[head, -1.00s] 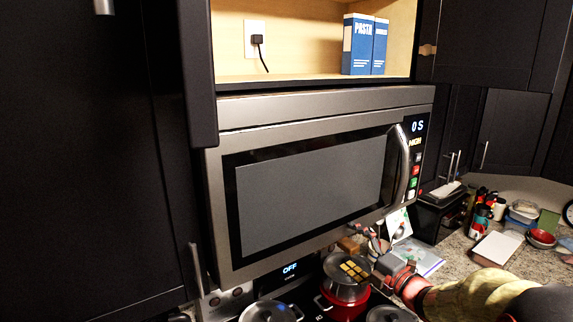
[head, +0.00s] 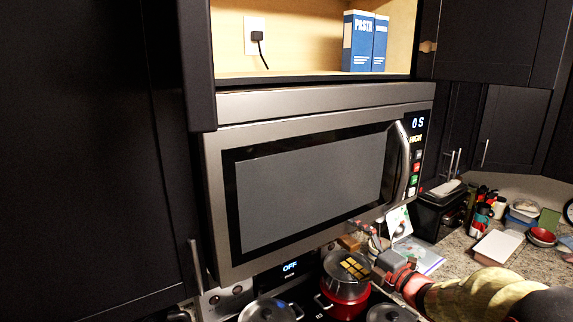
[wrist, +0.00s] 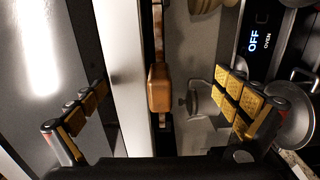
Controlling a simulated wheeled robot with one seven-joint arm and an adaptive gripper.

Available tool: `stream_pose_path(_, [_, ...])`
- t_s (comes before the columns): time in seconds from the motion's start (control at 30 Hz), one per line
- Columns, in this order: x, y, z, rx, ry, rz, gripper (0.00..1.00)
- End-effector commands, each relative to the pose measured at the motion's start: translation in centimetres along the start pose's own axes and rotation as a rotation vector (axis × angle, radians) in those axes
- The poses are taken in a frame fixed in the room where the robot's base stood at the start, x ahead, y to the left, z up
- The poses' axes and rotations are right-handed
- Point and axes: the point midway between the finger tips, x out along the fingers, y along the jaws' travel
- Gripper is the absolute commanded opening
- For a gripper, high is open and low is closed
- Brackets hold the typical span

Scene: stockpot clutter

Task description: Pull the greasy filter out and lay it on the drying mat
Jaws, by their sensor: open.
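My gripper (head: 350,245) is under the front lower edge of the microwave, above the red pot. It is open, with yellow-padded fingers on both sides in the wrist view (wrist: 161,82). A brown block (wrist: 158,88) on a thin brown strip lies between the fingers, apart from both pads. It looks like a tab on the filter's edge, but I cannot be sure. The brown block also shows small in the head view (head: 349,243). The rest of the filter is not clearly visible. I cannot make out the drying mat.
The microwave (head: 310,185) hangs above the stove. A red pot (head: 346,303) and other lidded pots (head: 270,311) stand close below my gripper. The counter at right holds a white board (head: 497,246), a red bowl (head: 541,237) and other clutter.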

Motion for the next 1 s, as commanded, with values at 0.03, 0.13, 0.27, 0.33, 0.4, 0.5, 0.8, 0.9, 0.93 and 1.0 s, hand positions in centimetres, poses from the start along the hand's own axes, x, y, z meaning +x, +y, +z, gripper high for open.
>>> stream_pose_path(0.03, [0.00, -0.01, 0.00, 0.000, 0.000, 0.000, 1.00])
stream_pose_path(0.13, [0.00, -0.02, 0.00, 0.000, 0.000, 0.000, 1.00])
stream_pose_path(0.27, [0.00, -0.07, 0.00, 0.000, 0.000, 0.000, 1.00])
stream_pose_path(0.33, [0.00, -0.11, 0.00, -0.001, 0.000, 0.000, 1.00])
stream_pose_path(0.4, [0.00, -0.13, 0.00, -0.001, 0.000, 0.000, 1.00])
stream_pose_path(0.5, [0.00, -0.13, 0.00, -0.001, 0.000, 0.001, 1.00])
stream_pose_path(0.8, [0.00, 0.00, 0.00, 0.000, 0.000, 0.000, 1.00])
stream_pose_path(0.9, [0.00, -0.01, 0.00, 0.000, 0.000, 0.000, 0.96])
stream_pose_path(0.93, [0.00, -0.01, 0.00, 0.000, 0.000, 0.000, 0.94])
stream_pose_path(1.0, [0.00, -0.01, 0.00, 0.000, 0.000, 0.000, 0.90])
